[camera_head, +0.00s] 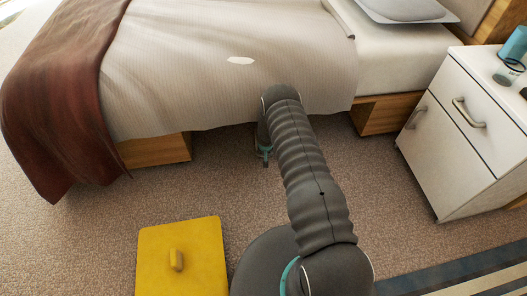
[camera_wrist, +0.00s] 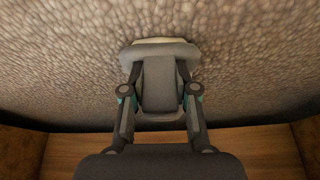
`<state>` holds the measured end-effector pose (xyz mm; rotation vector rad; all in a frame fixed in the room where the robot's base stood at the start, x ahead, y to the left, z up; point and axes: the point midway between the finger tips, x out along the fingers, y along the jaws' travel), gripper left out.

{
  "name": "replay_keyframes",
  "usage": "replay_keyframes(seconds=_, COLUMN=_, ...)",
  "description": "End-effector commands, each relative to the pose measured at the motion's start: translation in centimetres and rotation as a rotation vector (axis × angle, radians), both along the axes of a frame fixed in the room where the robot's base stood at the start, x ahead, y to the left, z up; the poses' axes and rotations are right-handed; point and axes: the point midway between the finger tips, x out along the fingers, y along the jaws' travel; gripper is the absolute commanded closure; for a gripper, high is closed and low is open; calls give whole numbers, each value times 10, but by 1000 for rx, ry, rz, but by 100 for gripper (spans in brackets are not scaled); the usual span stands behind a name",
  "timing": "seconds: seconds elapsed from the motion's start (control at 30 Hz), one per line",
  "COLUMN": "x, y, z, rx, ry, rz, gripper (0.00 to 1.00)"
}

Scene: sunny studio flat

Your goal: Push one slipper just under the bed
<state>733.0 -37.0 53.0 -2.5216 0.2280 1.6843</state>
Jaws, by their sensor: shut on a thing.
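The bed (camera_head: 215,75) has a pale cover hanging over its side and wooden base parts below. My gripper (camera_head: 264,152) is low at the near side of the bed, by the cover's lower edge. In the wrist view my gripper (camera_wrist: 159,85) is shut on a grey thing with a pale rim, which looks like a slipper (camera_wrist: 160,48), just above or on the carpet. How far the slipper is under the bed cannot be told. In the head view it is hidden behind my arm and the cover, and no second slipper shows.
A wooden bed base panel (camera_wrist: 170,146) spans the bottom of the wrist view. A white nightstand (camera_head: 465,130) stands at the right. A yellow square item (camera_head: 190,262) with a knob lies on the carpet front left. A striped rug (camera_head: 470,277) is at lower right. Carpet at left is clear.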

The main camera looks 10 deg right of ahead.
Motion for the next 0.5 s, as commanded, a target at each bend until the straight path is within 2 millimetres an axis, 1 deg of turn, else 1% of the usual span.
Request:
replay_keyframes(seconds=0.27, x=0, y=0, z=0, rx=0, ry=0, rz=0, gripper=100)
replay_keyframes(seconds=0.3, x=0, y=0, z=0, rx=0, ry=0, rz=0, gripper=67)
replay_keyframes(seconds=0.37, x=0, y=0, z=0, rx=0, ry=0, rz=0, gripper=52)
replay_keyframes(seconds=0.4, x=0, y=0, z=0, rx=0, ry=0, rz=0, gripper=42)
replay_keyframes(seconds=0.5, x=0, y=0, z=0, rx=0, ry=0, rz=0, gripper=42)
